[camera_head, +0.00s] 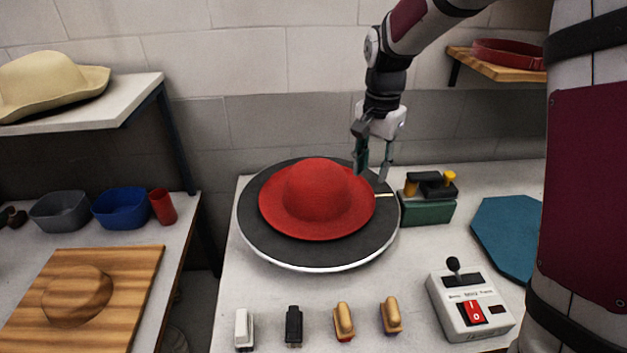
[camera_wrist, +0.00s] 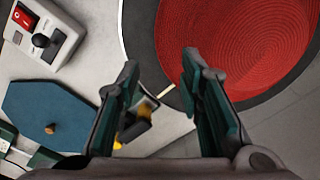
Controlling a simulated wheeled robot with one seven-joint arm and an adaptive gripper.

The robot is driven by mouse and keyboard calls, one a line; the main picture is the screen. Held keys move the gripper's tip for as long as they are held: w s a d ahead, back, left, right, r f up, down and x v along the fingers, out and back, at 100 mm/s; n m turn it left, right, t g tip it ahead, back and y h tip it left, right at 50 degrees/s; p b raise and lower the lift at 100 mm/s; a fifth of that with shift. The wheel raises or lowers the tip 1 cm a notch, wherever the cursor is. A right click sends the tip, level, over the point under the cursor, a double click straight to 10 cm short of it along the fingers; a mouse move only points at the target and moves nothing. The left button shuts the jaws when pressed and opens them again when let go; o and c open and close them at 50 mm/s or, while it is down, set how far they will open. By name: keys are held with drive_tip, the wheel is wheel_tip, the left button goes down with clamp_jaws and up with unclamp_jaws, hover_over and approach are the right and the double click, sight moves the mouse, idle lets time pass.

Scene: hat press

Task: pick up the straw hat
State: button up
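A red hat (camera_head: 317,190) with a round crown and wide brim lies on a round dark turntable (camera_head: 262,240) with a pale rim. In the wrist view, the hat (camera_wrist: 235,45) shows a coiled, straw-like weave at the upper right. A tan brimmed hat (camera_head: 45,85) sits on the shelf at the upper left; its material is hard to tell. My gripper (camera_head: 373,174) is at the right back edge of the red hat, fingers pointing down. In the wrist view, my gripper (camera_wrist: 162,64) has its fingers apart with nothing between them. Contact with the brim cannot be made out.
A green block with a black and yellow top (camera_head: 428,197) stands right of the turntable. A switch box (camera_head: 470,305) and a blue flat panel (camera_head: 507,238) are farther right. Several small brushes or blocks (camera_head: 343,321) line the front. A wooden board (camera_head: 125,290) and bowls (camera_head: 121,208) are left.

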drive_tip(key=f, duration=0.1)
drive_tip(key=p, duration=0.1)
hover_over(366, 216)
drive_tip(key=f, duration=0.8)
drive_tip(key=shift+a+f, duration=0.3)
drive_tip(key=f, duration=0.1)
drive_tip(key=f+p, duration=0.1)
drive_tip(key=f, duration=0.1)
drive_tip(key=f+p, duration=0.1)
drive_tip(key=shift+s+d+f, duration=0.15)
drive_tip(key=shift+d, duration=0.1)
drive_tip(key=shift+f, duration=0.5)
